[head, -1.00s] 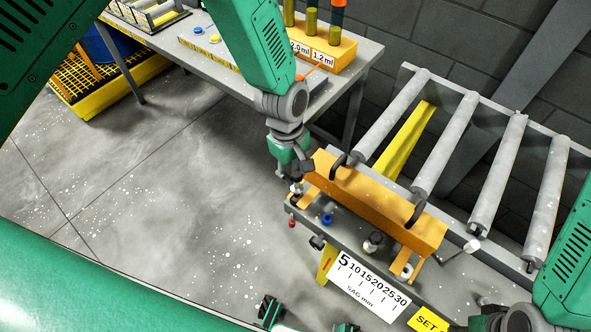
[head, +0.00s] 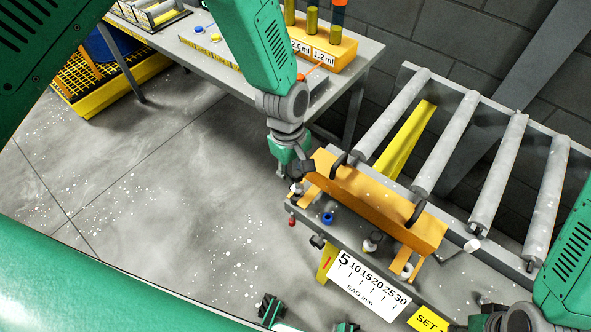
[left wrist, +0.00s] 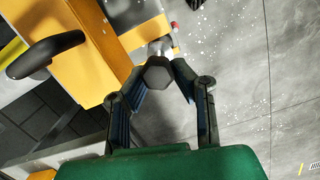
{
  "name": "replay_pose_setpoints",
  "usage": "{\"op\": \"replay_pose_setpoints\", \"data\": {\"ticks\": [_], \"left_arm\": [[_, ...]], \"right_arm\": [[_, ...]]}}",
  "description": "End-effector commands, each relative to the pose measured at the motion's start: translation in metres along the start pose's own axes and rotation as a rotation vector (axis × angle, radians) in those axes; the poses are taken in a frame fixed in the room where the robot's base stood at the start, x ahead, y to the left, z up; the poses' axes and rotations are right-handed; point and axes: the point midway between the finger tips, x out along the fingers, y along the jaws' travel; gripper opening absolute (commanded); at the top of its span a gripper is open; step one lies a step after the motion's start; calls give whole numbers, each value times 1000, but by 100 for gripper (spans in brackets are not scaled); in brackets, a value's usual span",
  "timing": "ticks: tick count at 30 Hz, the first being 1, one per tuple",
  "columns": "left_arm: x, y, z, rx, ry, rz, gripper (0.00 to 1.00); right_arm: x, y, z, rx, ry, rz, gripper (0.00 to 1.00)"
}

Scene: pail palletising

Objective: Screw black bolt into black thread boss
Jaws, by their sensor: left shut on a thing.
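In the left wrist view my left gripper (left wrist: 160,78) is shut around a black bolt (left wrist: 157,72) with a hexagonal head. A pale grey part shows just beyond the bolt head, at the edge of the orange fixture. In the head view my left gripper (head: 299,173) points down at the left end of this orange fixture (head: 375,200). The bolt is small and partly covered by the fingers there. I cannot make out the black thread boss or whether the bolt touches it. My right gripper (head: 309,318) shows two dark fingertips, apart, at the bottom edge.
The fixture has dark handles, a blue ring (head: 327,218), a red knob (head: 292,222) and a white scale plate (head: 367,286) in front. A roller conveyor (head: 516,165) runs behind it. A grey workbench (head: 228,62) stands behind left. The floor at left is clear.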

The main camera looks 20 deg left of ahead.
Motion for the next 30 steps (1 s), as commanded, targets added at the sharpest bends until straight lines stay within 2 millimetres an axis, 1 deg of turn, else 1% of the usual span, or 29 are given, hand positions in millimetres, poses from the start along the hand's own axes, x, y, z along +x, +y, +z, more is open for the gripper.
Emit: {"op": "replay_pose_setpoints", "data": {"ticks": [30], "left_arm": [[26,0,-4,1,1,1,0]], "right_arm": [[17,0,1,0,0,0,27]]}}
